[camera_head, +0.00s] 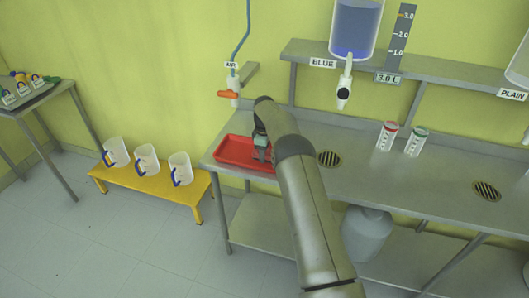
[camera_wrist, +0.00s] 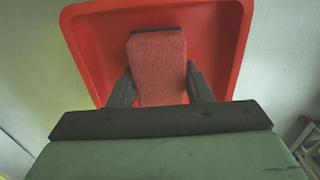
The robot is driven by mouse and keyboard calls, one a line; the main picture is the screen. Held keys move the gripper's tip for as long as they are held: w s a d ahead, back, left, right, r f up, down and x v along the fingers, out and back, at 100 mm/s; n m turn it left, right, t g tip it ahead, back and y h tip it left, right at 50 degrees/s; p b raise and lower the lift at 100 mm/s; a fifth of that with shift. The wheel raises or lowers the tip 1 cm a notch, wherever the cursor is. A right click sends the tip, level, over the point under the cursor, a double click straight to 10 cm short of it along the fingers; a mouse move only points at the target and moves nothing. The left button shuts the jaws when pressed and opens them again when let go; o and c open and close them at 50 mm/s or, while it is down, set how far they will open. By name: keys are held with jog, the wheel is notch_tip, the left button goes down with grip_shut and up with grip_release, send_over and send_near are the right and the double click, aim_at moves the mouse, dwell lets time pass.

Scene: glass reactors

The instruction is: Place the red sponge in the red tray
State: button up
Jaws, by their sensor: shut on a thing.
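The red sponge (camera_wrist: 158,66) is a faded red block with a dark edge, held between the two dark fingers of my gripper (camera_wrist: 158,88) in the wrist view. The red tray (camera_wrist: 220,45) fills the background behind the sponge there, and the sponge overlaps its inside. In the head view, the red tray (camera_head: 232,152) lies at the left end of the metal bench, and my gripper (camera_head: 262,155) is over its right part. The sponge is not clearly visible in the head view. I cannot tell whether it touches the tray floor.
An orange-handled air valve (camera_head: 229,94) hangs above the tray. A blue tank (camera_head: 355,30) with a tap is mounted to the right. Two labelled containers, one (camera_head: 387,136) red-capped and one (camera_head: 416,141) green-capped, stand on the bench. A yellow stand (camera_head: 150,184) holds three jugs.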

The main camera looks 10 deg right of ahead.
jog(key=shift+f, duration=0.2)
jog(key=o, duration=1.2)
jog(key=shift+c, duration=0.2)
jog(key=shift+r, duration=0.1)
notch_tip(320, 180, up, 13)
jog(key=b, duration=0.1)
jog(key=s+a+r+m, duration=0.25)
jog(key=s+r, duration=0.35)
jog(key=s, duration=0.3)
jog(key=s+a+r+m, duration=0.1)
jog(key=s+r+m, duration=0.2)
jog(key=s+r, duration=0.45)
jog(key=s+f+m, duration=0.3)
jog(key=s, duration=1.4)
jog(key=s+f+m, duration=0.3)
jog(key=s+f, duration=0.1)
jog(key=s, duration=1.3)
jog(key=shift+a+t, duration=0.3)
